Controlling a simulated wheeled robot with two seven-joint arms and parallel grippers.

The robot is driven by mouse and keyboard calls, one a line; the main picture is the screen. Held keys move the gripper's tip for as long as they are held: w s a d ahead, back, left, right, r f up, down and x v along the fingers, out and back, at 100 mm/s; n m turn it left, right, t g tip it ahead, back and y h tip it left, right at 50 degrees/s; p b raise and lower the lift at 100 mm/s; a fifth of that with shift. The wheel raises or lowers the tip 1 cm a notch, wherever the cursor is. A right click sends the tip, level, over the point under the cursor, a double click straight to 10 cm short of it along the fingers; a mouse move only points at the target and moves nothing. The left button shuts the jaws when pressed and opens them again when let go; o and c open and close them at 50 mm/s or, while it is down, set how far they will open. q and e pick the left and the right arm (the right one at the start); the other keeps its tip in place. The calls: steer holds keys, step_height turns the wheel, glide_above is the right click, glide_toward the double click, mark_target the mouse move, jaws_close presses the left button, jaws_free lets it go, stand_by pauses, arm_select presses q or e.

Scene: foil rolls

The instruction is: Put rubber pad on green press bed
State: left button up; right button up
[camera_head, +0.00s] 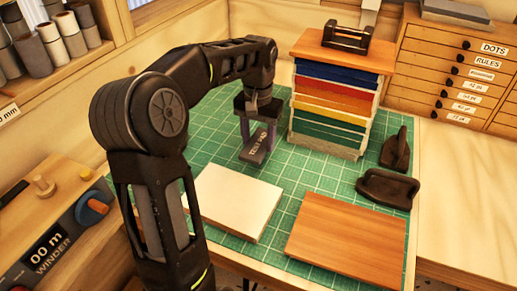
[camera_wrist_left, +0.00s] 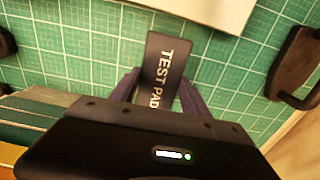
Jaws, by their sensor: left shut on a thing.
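The rubber pad (camera_head: 257,147) is a dark slab; in the left wrist view the pad (camera_wrist_left: 163,70) reads "TEST PAD". My left gripper (camera_head: 258,134) points down over the mat, with its fingers (camera_wrist_left: 158,92) on either side of the pad, shut on it. The pad is at or just above the green surface; I cannot tell whether it touches. The green gridded bed (camera_head: 222,125) covers the tabletop and also shows in the left wrist view (camera_wrist_left: 75,60). My right gripper is in neither view.
A white board (camera_head: 237,203) and a brown wooden board (camera_head: 345,240) lie in front. A tall stack of coloured layers (camera_head: 335,95) stands just right of the gripper. Two dark handled tools (camera_head: 396,150) (camera_head: 388,188) sit at the right. Bare green shows left of the pad.

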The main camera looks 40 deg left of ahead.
mark_target(258, 144)
arm_select(q)
steer(key=shift+f, duration=0.1)
step_height(258, 144, down, 3)
steer(key=shift+f, duration=0.25)
steer(key=shift+f, duration=0.2)
steer(key=o, duration=1.5)
steer(key=shift+c, duration=0.2)
steer(key=shift+r, duration=0.1)
